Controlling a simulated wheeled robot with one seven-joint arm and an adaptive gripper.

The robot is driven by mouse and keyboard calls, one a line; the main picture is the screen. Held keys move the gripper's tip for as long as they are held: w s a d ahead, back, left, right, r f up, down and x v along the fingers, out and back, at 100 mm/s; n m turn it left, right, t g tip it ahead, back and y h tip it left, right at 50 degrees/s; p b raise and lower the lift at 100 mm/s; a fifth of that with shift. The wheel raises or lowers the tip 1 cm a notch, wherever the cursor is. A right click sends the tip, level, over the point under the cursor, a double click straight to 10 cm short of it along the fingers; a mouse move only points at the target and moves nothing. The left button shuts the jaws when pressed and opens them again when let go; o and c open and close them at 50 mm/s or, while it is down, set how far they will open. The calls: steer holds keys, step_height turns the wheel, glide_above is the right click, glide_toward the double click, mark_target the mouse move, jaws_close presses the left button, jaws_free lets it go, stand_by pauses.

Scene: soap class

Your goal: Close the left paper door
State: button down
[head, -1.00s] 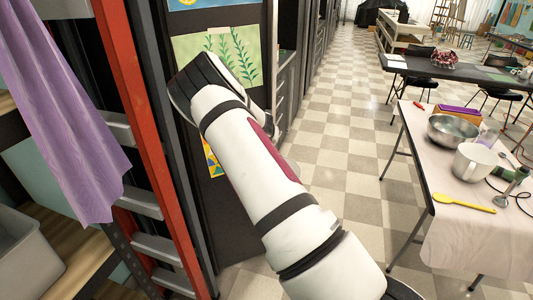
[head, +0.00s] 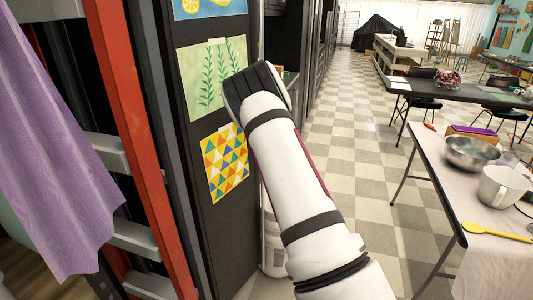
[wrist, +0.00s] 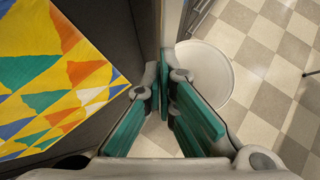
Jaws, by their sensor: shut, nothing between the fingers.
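A dark door panel (head: 200,150) stands at the left middle of the head view. It bears a lemon picture, a green plant picture (head: 212,78) and a triangle-pattern paper (head: 224,162). I cannot tell how far the door is swung open. The triangle paper also fills the left of the wrist view (wrist: 50,75), with the dark panel (wrist: 118,30) beside it. My gripper (wrist: 164,78) is shut and empty, its teal-padded fingers close to the panel's edge; contact is unclear. In the head view my arm hides the fingers.
A white round bucket (wrist: 204,72) stands on the floor near the panel. A red ladder (head: 130,130) and a purple cloth (head: 55,150) are at the left. A table (head: 480,180) with bowls stands at right. Checkered floor (head: 340,130) is clear between.

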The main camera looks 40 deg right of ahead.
steer(key=w+a+n+y+b, duration=0.2)
steer(key=w+n+y+b, duration=0.2)
steer(key=w+b, duration=0.3)
steer(key=w, duration=0.2)
steer(key=shift+w+a+n, duration=0.4)
